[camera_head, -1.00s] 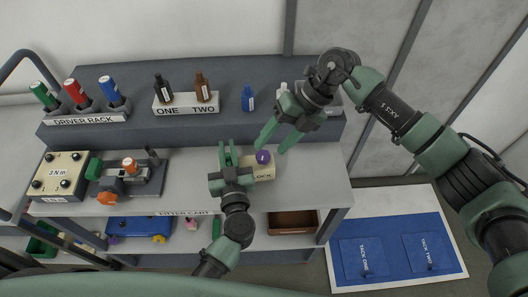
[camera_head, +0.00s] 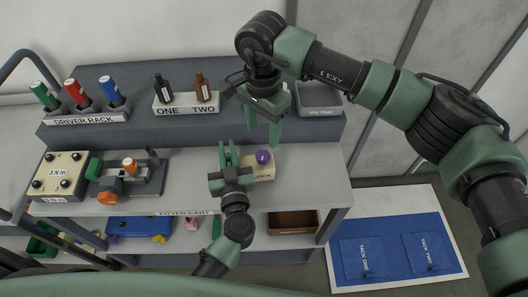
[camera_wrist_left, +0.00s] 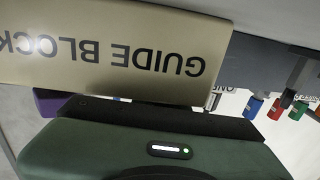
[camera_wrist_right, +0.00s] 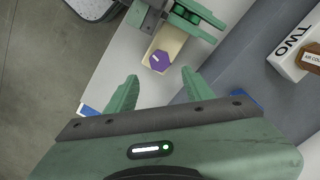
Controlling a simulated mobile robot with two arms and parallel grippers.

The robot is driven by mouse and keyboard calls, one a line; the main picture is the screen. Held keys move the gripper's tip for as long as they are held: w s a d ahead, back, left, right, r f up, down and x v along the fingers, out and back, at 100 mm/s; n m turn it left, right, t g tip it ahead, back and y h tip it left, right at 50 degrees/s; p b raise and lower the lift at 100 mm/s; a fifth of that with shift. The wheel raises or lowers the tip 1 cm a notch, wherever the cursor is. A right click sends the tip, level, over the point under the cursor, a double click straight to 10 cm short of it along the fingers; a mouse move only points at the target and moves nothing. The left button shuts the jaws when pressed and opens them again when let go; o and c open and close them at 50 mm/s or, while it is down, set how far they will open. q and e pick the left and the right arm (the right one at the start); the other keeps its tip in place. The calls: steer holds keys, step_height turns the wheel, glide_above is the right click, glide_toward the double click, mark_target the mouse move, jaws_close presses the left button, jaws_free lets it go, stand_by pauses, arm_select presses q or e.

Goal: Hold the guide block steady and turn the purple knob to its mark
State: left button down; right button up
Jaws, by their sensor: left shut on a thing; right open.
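The cream guide block (camera_head: 264,173) sits on the grey cart top. My left gripper (camera_head: 229,160) is shut on its left side. In the left wrist view the block (camera_wrist_left: 110,55) fills the upper part, its GUIDE BLOCK lettering upside down. The purple knob (camera_head: 263,157) stands on top of the block. It shows in the right wrist view as a faceted purple shape (camera_wrist_right: 159,62) with a pale mark. My right gripper (camera_head: 264,127) is open and empty, above and behind the knob with its fingers pointing down. In its wrist view the fingers (camera_wrist_right: 155,90) are apart, short of the knob.
A driver rack (camera_head: 87,119) with coloured drivers stands at the back left. A ONE/TWO holder (camera_head: 186,103) with two bottles and a grey tray (camera_head: 318,102) stand on the raised shelf. A torque box (camera_head: 60,172) and a fixture (camera_head: 130,180) are left of my left gripper.

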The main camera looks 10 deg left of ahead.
mark_target(263, 155)
steer(key=shift+f, duration=4.35)
jaws_close()
steer(key=m, duration=0.8)
steer(key=shift+m, duration=0.4)
steer(key=m, duration=1.1)
steer(key=shift+m, duration=0.4)
steer(key=m, duration=0.4)
steer(key=shift+m, duration=0.4)
jaws_free()
